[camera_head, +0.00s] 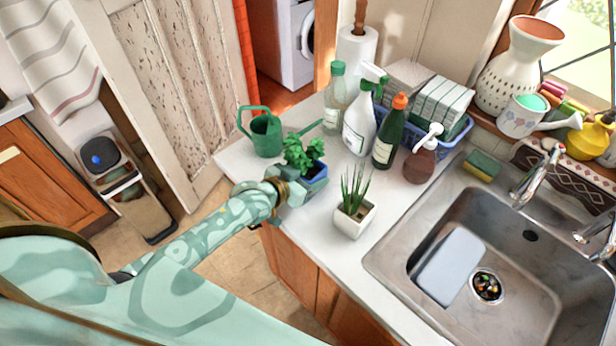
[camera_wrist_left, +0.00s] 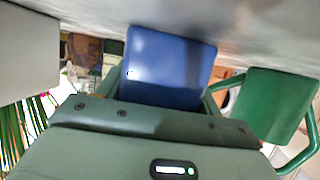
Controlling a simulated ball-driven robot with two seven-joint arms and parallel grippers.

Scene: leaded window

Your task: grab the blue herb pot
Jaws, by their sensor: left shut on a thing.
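The blue herb pot (camera_head: 316,173) with leafy green herbs (camera_head: 303,152) is at the counter's left edge, upright. My left gripper (camera_head: 302,188) reaches it from the front left and is shut on the pot. In the left wrist view, which looks upside down, the blue pot (camera_wrist_left: 168,68) sits between the fingers of my left gripper (camera_wrist_left: 160,90). I cannot tell whether its base touches the counter. My right gripper is out of view.
A green watering can (camera_head: 265,133) stands close behind the pot; its spout passes near the herbs. A white pot with a spiky plant (camera_head: 353,218) stands to the right. Several bottles and a blue basket (camera_head: 455,133) are behind. The sink (camera_head: 500,255) lies at right.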

